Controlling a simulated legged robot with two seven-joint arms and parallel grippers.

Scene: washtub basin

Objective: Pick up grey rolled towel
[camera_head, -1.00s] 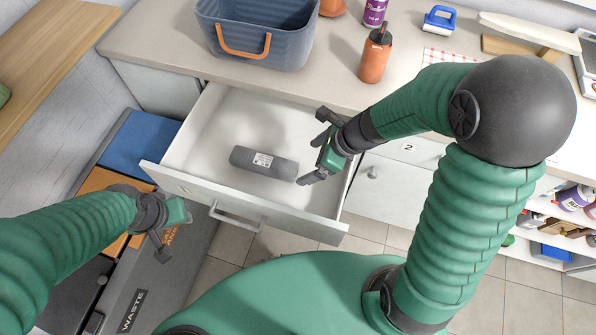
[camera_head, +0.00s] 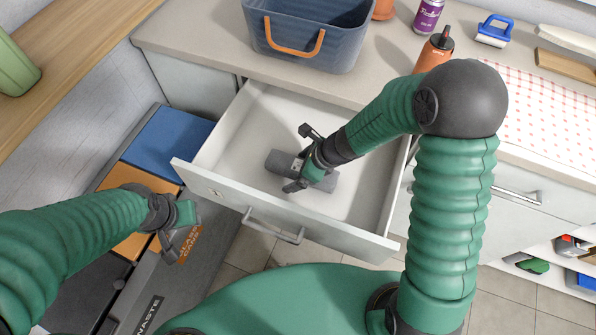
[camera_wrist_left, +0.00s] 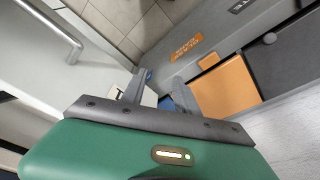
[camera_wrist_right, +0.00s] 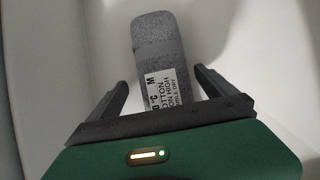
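The grey rolled towel (camera_head: 283,160) lies in the open white drawer, with a white printed label on it. It also shows in the right wrist view (camera_wrist_right: 158,45), running away from the gripper. My right gripper (camera_head: 298,158) is over the middle of the towel in the head view and hides part of it. In the right wrist view the two fingers (camera_wrist_right: 160,88) are spread apart on either side of the towel, with gaps to both sides. My left gripper (camera_head: 180,245) hangs empty over the bins, left of the drawer. Its fingers stand apart in the left wrist view (camera_wrist_left: 155,90).
The drawer (camera_head: 240,130) is pulled out below the counter (camera_head: 200,40). A blue-grey basket (camera_head: 310,40) and an orange bottle (camera_head: 434,50) stand on the counter. Bins with blue (camera_head: 165,142) and orange lids stand left of the drawer. The drawer's right part is empty.

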